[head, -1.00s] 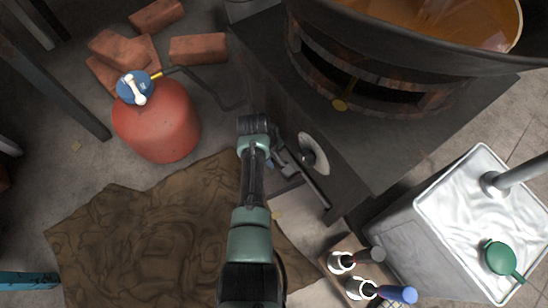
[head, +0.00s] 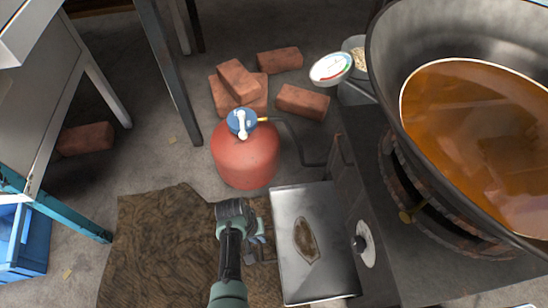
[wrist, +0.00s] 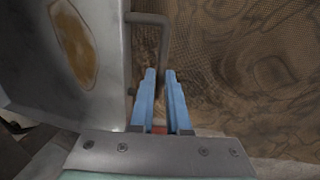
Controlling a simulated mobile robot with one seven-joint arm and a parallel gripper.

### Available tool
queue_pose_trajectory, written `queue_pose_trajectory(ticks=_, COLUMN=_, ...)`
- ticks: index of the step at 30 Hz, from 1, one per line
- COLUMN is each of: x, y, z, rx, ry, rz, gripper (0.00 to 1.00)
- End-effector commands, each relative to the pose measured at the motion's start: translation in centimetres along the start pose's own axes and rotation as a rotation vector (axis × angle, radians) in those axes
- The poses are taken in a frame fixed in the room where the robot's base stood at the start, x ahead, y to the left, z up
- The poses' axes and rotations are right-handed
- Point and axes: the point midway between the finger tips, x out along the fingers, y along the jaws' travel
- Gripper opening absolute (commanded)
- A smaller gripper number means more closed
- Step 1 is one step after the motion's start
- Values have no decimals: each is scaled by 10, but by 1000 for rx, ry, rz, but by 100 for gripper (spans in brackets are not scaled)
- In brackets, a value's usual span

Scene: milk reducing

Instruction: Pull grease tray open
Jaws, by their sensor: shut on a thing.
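The grease tray (head: 338,225) is a shallow metal tray with a brown grease stain. It stands out to the left from the side of the dark stove and its inside is exposed. In the wrist view the tray (wrist: 30,60) is at the left, with a grey bar handle (wrist: 149,18) on its outer side. My gripper (head: 262,240) is at the tray's left side. Its blue fingers (wrist: 159,78) are close together and shut on the handle; the exact contact is partly hidden between the fingertips.
A red gas cylinder (head: 244,160) stands just behind the tray, with bricks (head: 302,101) beyond. A large pan of brown liquid (head: 480,130) sits on the stove at right. A crumpled brown mat (head: 155,245) covers the floor at left. A table leg (head: 170,80) stands farther left.

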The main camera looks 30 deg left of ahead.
Motion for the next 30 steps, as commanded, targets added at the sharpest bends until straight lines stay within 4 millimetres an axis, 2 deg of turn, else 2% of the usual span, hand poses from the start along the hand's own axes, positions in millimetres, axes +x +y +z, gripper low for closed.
queue_pose_trajectory(ticks=4, x=-1, y=-7, z=1, rx=0, ry=-5, rz=-1, gripper=0)
queue_pose_trajectory(ticks=13, x=-1, y=-8, z=1, rx=0, ry=-4, rz=-2, gripper=0)
queue_pose_trajectory(ticks=14, x=-1, y=-8, z=1, rx=0, ry=-4, rz=-2, gripper=16)
queue_pose_trajectory(ticks=18, x=-1, y=-7, z=1, rx=0, ry=-3, rz=-2, gripper=42)
queue_pose_trajectory(ticks=19, x=-1, y=-7, z=1, rx=0, ry=-3, rz=-1, gripper=45)
queue_pose_trajectory(ticks=30, x=-7, y=-7, z=0, rx=0, ry=0, rz=-1, gripper=45)
